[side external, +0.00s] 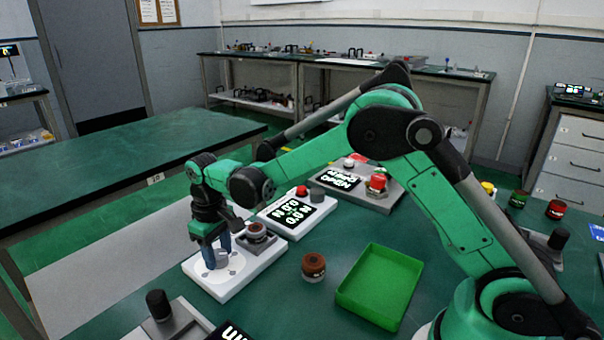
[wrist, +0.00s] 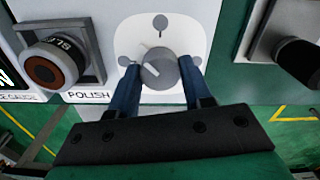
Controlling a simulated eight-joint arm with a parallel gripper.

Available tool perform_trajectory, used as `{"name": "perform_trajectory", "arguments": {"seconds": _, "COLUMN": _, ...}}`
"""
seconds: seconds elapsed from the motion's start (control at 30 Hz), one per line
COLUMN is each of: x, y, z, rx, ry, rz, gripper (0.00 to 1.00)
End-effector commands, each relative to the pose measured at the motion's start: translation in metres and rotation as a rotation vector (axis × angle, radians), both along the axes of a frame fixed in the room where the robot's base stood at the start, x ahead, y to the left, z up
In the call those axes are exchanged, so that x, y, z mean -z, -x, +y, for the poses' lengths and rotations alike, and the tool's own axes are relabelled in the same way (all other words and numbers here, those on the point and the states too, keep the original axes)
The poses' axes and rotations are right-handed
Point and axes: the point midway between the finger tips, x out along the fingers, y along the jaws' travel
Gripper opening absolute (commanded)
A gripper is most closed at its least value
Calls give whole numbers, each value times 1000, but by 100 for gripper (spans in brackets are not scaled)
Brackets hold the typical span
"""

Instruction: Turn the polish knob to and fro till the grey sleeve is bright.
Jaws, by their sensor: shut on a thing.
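The polish knob (wrist: 160,68) is a round grey dial with a white pointer line, on a white plate marked POLISH. In the wrist view the line points to the upper left. My gripper (wrist: 161,72) has its blue fingers closed on the knob's two sides. In the side view my gripper (side external: 218,247) reaches down over the white panel (side external: 215,284) and partly hides the knob (side external: 221,259). A grey ringed part with a brown centre, seemingly the sleeve (wrist: 66,48), sits in a square holder left of the knob. It looks dull grey with printed marks.
A green tray (side external: 380,288) and a brown-topped cylinder (side external: 313,267) stand on the table to the right. A display unit (side external: 292,212) is behind the panel. A black-handled lever unit (side external: 160,310) stands in front. Another black handle shows in the wrist view (wrist: 298,58).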

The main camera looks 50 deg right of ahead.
Motion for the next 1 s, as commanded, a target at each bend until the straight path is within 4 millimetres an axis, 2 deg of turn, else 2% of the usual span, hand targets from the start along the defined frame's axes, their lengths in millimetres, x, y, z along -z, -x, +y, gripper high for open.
{"name": "perform_trajectory", "arguments": {"seconds": 0.4, "x": 0, "y": -1, "z": 0, "rx": -273, "ry": 0, "rz": -2, "gripper": 0}}
{"name": "perform_trajectory", "arguments": {"seconds": 1.0, "x": 0, "y": -1, "z": 0, "rx": -355, "ry": 0, "rz": -3, "gripper": 0}}
